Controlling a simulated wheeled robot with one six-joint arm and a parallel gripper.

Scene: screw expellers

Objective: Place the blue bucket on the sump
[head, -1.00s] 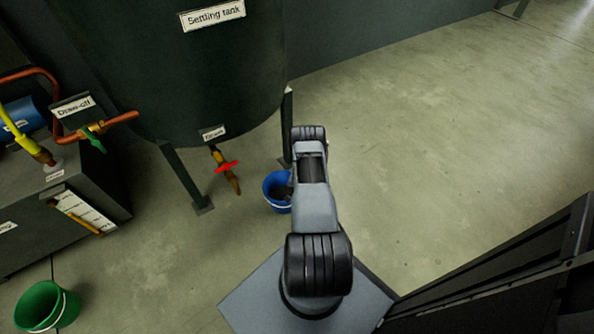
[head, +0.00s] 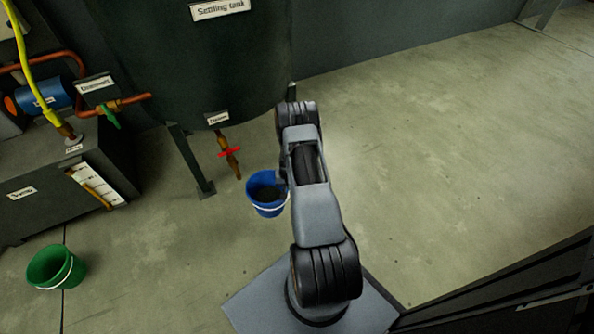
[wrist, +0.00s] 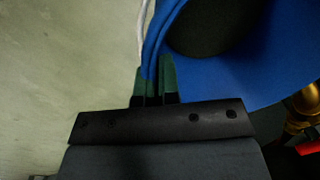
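The blue bucket (head: 267,208) is right of the drain valve below the settling tank, with dark contents inside. My gripper's fingers are hidden behind my arm in the head view. In the wrist view, my gripper (wrist: 154,78) has its two green-tipped fingers close together, with the rim of the blue bucket (wrist: 205,75) between them. The bucket hangs at or a little above the floor; I cannot tell its exact height.
The settling tank (head: 190,60) stands on legs at the back, its red-handled drain valve (head: 230,152) close to the bucket. A green bucket (head: 55,270) is on the floor at the lower left. Pipes and a blue motor (head: 45,97) are over the sump. Floor at right is clear.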

